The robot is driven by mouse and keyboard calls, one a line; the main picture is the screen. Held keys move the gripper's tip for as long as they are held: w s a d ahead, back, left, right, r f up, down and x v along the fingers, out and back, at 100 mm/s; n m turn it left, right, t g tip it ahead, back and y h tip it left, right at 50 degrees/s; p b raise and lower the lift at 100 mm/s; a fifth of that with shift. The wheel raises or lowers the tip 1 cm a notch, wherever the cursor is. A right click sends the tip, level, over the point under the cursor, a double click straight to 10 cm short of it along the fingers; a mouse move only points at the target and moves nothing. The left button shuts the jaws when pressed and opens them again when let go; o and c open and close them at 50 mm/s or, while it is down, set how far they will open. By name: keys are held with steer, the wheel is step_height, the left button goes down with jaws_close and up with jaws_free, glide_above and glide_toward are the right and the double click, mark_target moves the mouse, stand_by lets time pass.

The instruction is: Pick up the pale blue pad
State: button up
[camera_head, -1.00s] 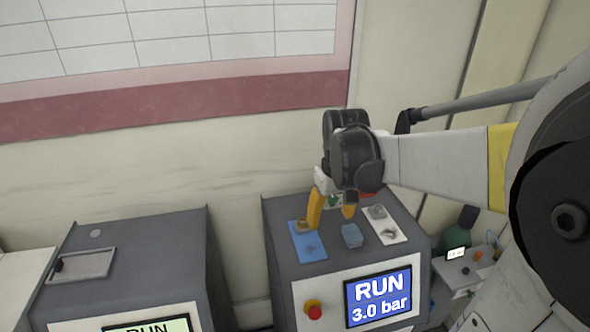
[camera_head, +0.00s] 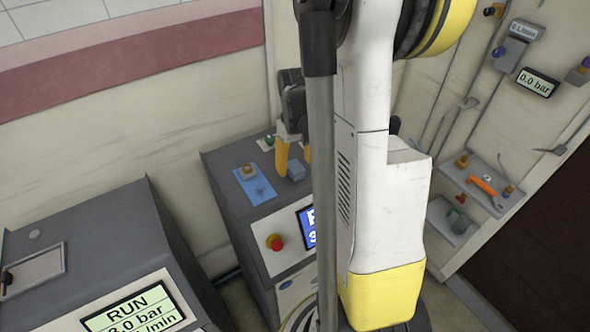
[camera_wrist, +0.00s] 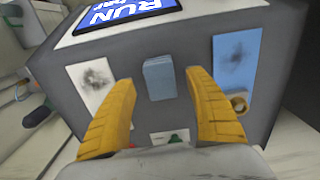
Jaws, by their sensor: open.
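The pale blue pad (camera_head: 296,171) is a small block on the grey cabinet's top. In the wrist view the pad (camera_wrist: 159,77) lies in the gap between my gripper's two yellow fingers. My gripper (camera_wrist: 157,86) is open and empty, with one finger on each side of the pad's line. In the head view my gripper (camera_head: 294,158) points down just behind the pad. I cannot tell how high the fingertips are above the top. My arm hides the right part of the cabinet in the head view.
A blue mat (camera_wrist: 232,60) with a dark smudge and a brass-coloured piece lies on one side of the pad. A white sheet (camera_wrist: 95,88) with a dark mark lies on the other. The cabinet (camera_head: 226,178) has a red button (camera_head: 276,242) on its front.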

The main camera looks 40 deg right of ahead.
steer(key=shift+f, duration=0.85)
steer(key=c, duration=1)
steer(key=shift+r, duration=0.6)
step_height(320, 180, up, 3)
steer(key=s+d+r, duration=0.4)
steer(key=s+d, duration=0.1)
steer(key=s+d+r, duration=0.3)
steer(key=shift+d, duration=0.15)
